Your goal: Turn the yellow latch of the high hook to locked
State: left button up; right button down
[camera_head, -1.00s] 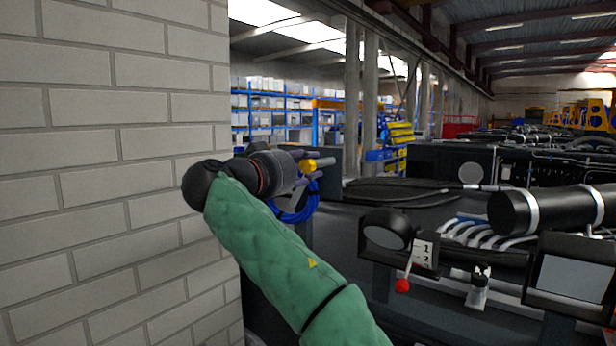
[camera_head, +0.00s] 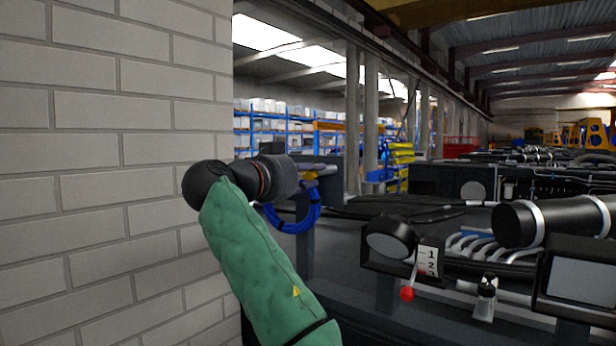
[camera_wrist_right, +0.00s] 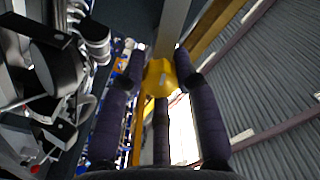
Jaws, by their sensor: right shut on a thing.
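The yellow latch (camera_wrist_right: 160,78) sits between the fingertips of my right gripper in the right wrist view, below a grey post. In the head view my right gripper (camera_head: 318,171) reaches past the wall's edge from the left, at the end of the green-sleeved arm. Its dark fingers are shut on the latch, and only a small patch of yellow (camera_head: 309,176) shows between them. The fingers hide much of the latch, so I cannot tell its exact angle. The hook itself is not clear to see. My left gripper is not in view.
A white brick wall (camera_head: 110,170) stands close on the left. A blue cable coil (camera_head: 300,222) hangs just below the gripper. Black chassis boxes, a lever with a red knob (camera_head: 407,293) and a black cylinder (camera_head: 550,220) fill the right side.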

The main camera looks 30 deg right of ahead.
jog(key=shift+m, duration=0.3)
jog(key=c, duration=0.9)
grip_release()
jog(key=v, duration=1.2)
jog(key=shift+f, duration=0.1)
